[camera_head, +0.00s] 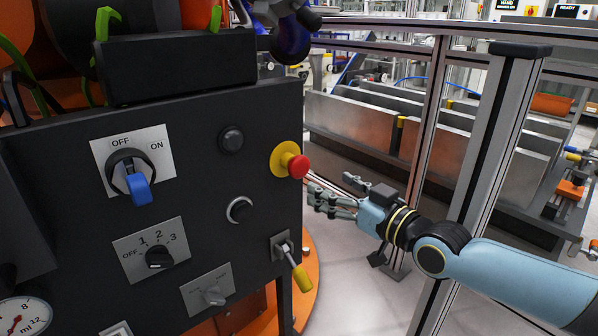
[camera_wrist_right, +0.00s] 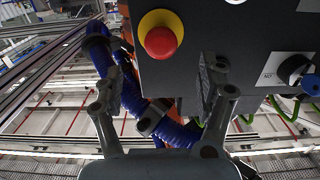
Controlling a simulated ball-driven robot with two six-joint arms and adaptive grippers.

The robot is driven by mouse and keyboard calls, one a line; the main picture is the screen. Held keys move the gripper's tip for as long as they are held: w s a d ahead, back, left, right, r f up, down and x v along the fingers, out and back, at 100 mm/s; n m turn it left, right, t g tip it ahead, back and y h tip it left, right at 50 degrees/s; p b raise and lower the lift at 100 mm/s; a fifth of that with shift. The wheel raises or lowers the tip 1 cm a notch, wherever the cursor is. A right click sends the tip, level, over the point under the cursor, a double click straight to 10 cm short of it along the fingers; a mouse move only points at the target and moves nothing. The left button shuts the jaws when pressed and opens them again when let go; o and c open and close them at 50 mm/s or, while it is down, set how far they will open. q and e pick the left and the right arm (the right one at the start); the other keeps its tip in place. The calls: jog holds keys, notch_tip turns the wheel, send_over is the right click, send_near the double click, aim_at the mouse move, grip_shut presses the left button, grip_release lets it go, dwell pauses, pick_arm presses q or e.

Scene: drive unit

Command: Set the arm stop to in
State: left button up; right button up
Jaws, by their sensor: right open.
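The arm stop appears to be the red mushroom button (camera_head: 298,166) on a yellow round base (camera_head: 282,158), at the right edge of the dark control panel (camera_head: 75,175). No label shows by it, and I cannot tell whether it is in or out. My right gripper (camera_head: 328,191) is open and empty, a little right of and below the button, apart from it. In the right wrist view the red button (camera_wrist_right: 160,42) is at the top, beyond the open fingers (camera_wrist_right: 160,90). My left gripper is not in view.
The panel carries a blue-handled OFF/ON switch (camera_head: 138,186), a numbered selector (camera_head: 160,257) and a yellow-tipped toggle lever (camera_head: 300,276) below the button. A metal frame post (camera_head: 497,140) stands close beside my right arm. A blue hose (camera_wrist_right: 125,95) shows behind the fingers.

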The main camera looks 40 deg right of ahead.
aim_at(303, 171)
jog(key=w+b, duration=0.1)
jog(key=w, duration=0.1)
jog(key=w+b, duration=0.1)
jog(key=w, duration=0.1)
jog(key=w+b, duration=0.1)
jog(key=w, duration=0.1)
jog(key=shift+a+f, duration=0.15)
jog(key=shift+a, duration=0.15)
jog(key=w+b, duration=0.2)
jog(key=w, duration=0.1)
jog(key=shift+w+a, duration=0.15)
jog(key=shift+w, duration=0.25)
jog(key=shift+w+r+b, duration=0.25)
jog(key=shift+w+b, duration=0.15)
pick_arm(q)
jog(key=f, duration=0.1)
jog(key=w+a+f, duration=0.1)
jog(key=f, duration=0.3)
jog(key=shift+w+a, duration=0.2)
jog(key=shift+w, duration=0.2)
pick_arm(e)
jog(key=shift+c, duration=0.2)
